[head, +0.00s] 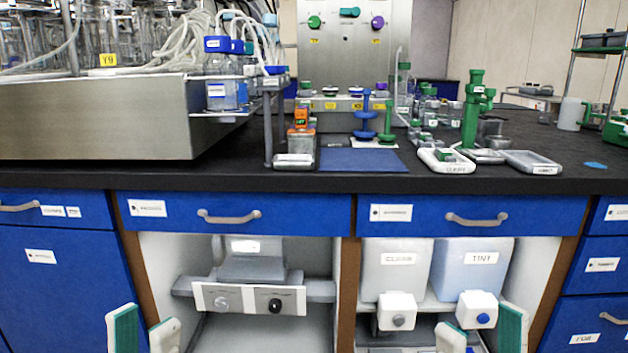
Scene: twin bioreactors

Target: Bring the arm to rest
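My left gripper (144,328) shows at the bottom left of the head view. Its two green-and-white fingers stand apart with nothing between them. My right gripper (482,332) shows at the bottom right, its fingers also apart, with no object seen in its grasp. Both are low, in front of the cabinets and below the bench top. The arms behind the fingers are out of the frame.
The dark bench top (230,176) holds a blue mat (362,160), green and blue fittings, trays and bottles. Below are blue drawers (236,213). Open bays hold a grey device (252,268) and two tanks, CLEAN (395,275) and TINT (472,270), behind my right gripper.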

